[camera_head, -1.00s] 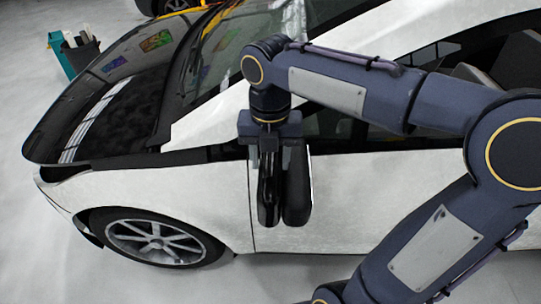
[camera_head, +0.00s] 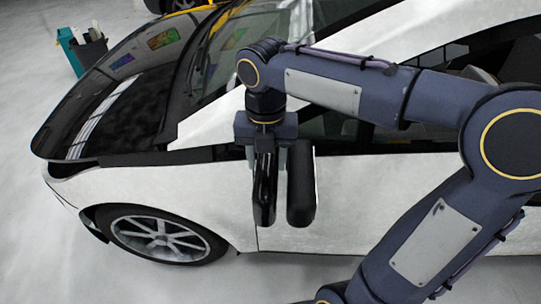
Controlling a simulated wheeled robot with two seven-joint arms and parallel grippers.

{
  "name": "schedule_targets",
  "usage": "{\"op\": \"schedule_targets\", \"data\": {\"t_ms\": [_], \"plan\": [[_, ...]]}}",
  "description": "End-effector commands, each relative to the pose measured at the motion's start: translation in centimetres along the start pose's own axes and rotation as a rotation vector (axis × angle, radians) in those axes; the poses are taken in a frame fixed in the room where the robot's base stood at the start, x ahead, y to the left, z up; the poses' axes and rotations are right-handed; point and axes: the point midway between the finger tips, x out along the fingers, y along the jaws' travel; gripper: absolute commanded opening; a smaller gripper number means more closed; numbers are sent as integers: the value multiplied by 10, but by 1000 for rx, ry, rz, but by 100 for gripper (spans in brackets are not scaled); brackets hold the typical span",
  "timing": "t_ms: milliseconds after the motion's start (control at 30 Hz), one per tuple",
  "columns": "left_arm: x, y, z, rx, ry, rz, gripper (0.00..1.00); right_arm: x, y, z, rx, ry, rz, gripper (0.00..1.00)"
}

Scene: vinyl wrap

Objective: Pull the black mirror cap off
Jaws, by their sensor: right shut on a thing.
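The glossy black mirror cap (camera_head: 264,190) hangs upright in my right gripper (camera_head: 267,158), which comes down from above and is shut on it. The matte black mirror housing (camera_head: 301,186) is just to the right, in front of the white car door (camera_head: 370,200). A narrow gap shows between cap and housing, so they look apart. My gripper body hides the top of the cap. My left gripper is out of view.
The white car (camera_head: 200,195) fills the middle, with its black hood (camera_head: 115,100) and front wheel (camera_head: 160,235) at left. A bin with tools (camera_head: 82,50) stands far left. Grey floor is clear at the left and front.

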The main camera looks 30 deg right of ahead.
Motion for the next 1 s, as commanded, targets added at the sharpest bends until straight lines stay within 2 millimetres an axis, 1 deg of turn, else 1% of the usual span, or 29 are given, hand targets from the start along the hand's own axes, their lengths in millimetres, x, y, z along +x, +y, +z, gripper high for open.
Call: {"op": "schedule_targets", "data": {"t_ms": [1000], "plan": [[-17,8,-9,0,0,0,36,-1,52,0,-2,0,1,18]]}}
